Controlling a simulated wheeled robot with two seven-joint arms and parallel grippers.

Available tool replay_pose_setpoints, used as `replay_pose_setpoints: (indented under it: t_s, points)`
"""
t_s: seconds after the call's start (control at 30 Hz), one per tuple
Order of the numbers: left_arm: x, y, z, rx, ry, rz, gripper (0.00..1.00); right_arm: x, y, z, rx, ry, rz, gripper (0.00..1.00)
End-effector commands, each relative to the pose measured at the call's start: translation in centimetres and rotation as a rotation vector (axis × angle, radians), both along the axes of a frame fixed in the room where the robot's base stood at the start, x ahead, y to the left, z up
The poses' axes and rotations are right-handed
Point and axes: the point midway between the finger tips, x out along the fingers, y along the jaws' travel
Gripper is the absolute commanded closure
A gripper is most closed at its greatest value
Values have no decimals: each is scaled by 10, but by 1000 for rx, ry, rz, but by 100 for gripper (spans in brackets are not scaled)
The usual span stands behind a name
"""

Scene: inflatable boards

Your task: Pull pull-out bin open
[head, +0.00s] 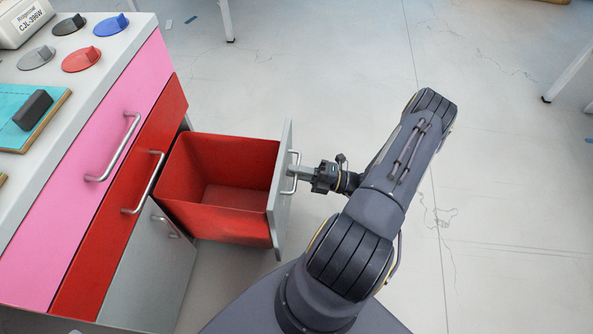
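The pull-out bin is a red, open-topped box (216,221) behind a grey front panel (285,190). It stands well out from the cabinet, and its inside looks empty. A metal bar handle (291,172) is on the outer face of the panel. My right gripper (298,172) is at this handle, with its fingers around the bar, and it looks shut on it. The fingertips are partly hidden by the handle. My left gripper does not show.
The cabinet has a pink drawer (95,180), a red drawer (120,205) and a grey door (150,275), all with bar handles. Colored knobs (82,60) and a teal board (28,118) lie on top. The floor (500,170) right of my arm is clear; table legs stand farther back.

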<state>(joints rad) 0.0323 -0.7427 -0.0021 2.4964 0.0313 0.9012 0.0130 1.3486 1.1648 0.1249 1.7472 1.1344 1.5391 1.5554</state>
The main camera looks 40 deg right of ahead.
Motion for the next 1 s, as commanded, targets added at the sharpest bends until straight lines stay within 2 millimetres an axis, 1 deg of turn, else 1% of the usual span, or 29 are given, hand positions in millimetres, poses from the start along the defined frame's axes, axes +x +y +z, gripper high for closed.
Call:
replay_pose_setpoints:
  t_s: [0.13,0.33,0.5,0.63,1.0]
  points:
    - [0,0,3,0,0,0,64,-14,-12,-3,-3,3,-4,85]
    - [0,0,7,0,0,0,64,-41,-32,-10,-1,3,-3,85]
    - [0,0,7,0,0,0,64,-56,-44,-14,-1,2,-1,85]
    - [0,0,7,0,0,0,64,-60,-46,-15,-1,2,0,85]
    - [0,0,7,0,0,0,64,-59,-46,-15,0,1,0,85]
